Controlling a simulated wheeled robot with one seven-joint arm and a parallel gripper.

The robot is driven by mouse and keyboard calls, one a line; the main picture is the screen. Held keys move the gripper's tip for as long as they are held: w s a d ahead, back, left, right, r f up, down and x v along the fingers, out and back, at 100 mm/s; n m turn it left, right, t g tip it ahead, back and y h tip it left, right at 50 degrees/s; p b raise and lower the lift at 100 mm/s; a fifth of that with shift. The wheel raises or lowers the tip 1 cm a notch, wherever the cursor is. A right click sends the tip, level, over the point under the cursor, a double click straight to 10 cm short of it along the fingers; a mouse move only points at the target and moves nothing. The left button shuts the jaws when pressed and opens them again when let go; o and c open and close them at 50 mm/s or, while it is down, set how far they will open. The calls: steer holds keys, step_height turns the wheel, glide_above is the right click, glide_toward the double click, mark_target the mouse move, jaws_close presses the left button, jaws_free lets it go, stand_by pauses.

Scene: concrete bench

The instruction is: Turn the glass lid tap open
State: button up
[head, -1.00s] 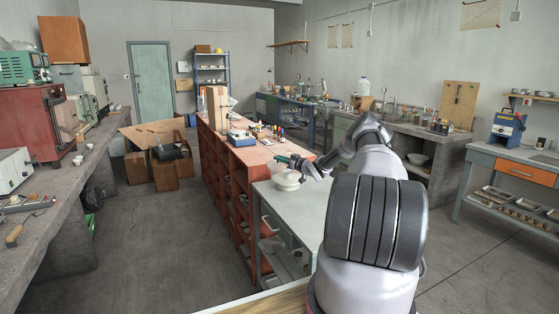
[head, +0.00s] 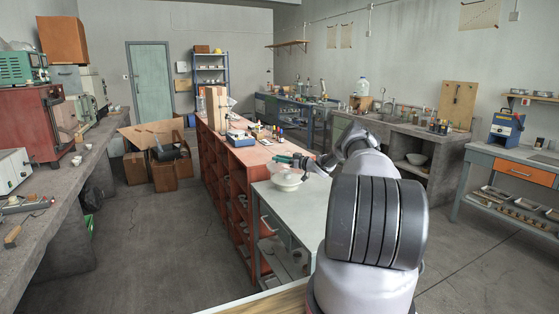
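A pale, round glass vessel with a lid (head: 286,182) stands on the near end of the bench, on its light grey top. A dark green part (head: 283,159) shows just above it, at the tip of my gripper; I cannot tell whether it is the tap or a finger. My gripper (head: 297,162) reaches in from the right and is over the vessel's top. It is too small in view to tell whether its fingers are open or shut, or whether they touch the tap.
The light grey bench top (head: 310,208) is clear to the right of the vessel. Behind it a long red-orange bench (head: 250,154) carries a blue-and-white device (head: 240,138), bottles and small items. Open floor (head: 165,230) lies to the left. A sink counter (head: 395,125) stands behind my arm.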

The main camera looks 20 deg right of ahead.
stand_by(0.3)
steer(key=v, duration=1)
steer(key=shift+s+d, duration=0.25)
steer(key=shift+s, duration=0.05)
steer(key=shift+r, duration=0.1)
